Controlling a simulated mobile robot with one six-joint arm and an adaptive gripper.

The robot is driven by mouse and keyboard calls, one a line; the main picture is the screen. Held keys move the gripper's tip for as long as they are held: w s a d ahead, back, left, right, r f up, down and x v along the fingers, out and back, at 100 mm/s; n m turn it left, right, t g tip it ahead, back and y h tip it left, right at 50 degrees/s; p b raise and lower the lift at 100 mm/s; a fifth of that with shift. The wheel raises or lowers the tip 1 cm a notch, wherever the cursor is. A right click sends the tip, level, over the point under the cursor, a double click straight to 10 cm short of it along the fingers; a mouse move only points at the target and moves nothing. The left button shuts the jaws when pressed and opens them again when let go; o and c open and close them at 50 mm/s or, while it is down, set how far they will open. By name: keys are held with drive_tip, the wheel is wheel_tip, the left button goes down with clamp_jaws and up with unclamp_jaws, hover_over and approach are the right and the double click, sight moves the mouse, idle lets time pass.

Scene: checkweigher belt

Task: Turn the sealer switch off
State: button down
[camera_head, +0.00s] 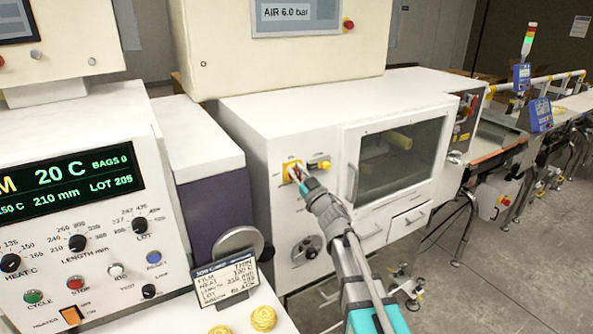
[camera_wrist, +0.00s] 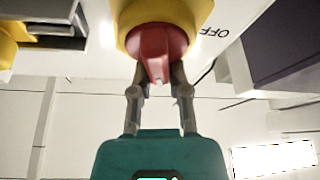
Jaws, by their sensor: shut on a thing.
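The sealer switch is a red rotary knob (camera_wrist: 157,48) on a round yellow base (camera_wrist: 165,12), as the wrist view shows. In the head view its yellow plate (camera_head: 290,168) is on the upper left front of the white cabinet. My gripper (camera_head: 301,179) reaches it from the lower right and hides much of the knob. In the wrist view my gripper (camera_wrist: 158,76) has one finger on each side of the red grip bar, shut on it. An OFF label (camera_wrist: 215,32) shows upside down beside the yellow base. I cannot tell which label the bar points to.
A second yellow fitting (camera_head: 321,164) sits just right of the switch. The cabinet has a windowed door (camera_head: 397,157) and a round handwheel (camera_head: 307,250) below. A label stand (camera_head: 227,281) and the control panel (camera_head: 75,215) stand at left. Open floor lies at right.

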drive_tip(key=n+g, duration=0.1)
drive_tip(key=n, duration=0.1)
drive_tip(key=n+g+y, duration=0.1)
drive_tip(key=n, duration=0.1)
drive_tip(key=n+p, duration=0.1)
drive_tip(key=n, duration=0.1)
drive_tip(key=shift+s+a+f+g+y, duration=0.1)
drive_tip(key=shift+a+f+g+y, duration=0.1)
drive_tip(key=shift+a+g+y, duration=0.15)
drive_tip(key=n+g+p, duration=0.1)
drive_tip(key=n+g, duration=0.1)
drive_tip(key=n, duration=0.3)
drive_tip(key=shift+a+f, duration=0.1)
drive_tip(key=shift+f, duration=0.05)
drive_tip(key=n, duration=0.1)
drive_tip(key=n+g+p, duration=0.1)
drive_tip(key=n+p, duration=0.1)
drive_tip(key=n, duration=0.1)
drive_tip(key=shift+a+f+g, duration=0.15)
drive_tip(key=shift+f+g, duration=0.1)
drive_tip(key=shift+f+n+g+h+p, duration=0.15)
drive_tip(key=shift+n+g+h+p, duration=0.15)
drive_tip(key=shift+n, duration=0.55)
drive_tip(key=shift+f+n+g+h+p, duration=0.15)
drive_tip(key=shift+n+g+h+p, duration=0.15)
drive_tip(key=shift+n, duration=0.55)
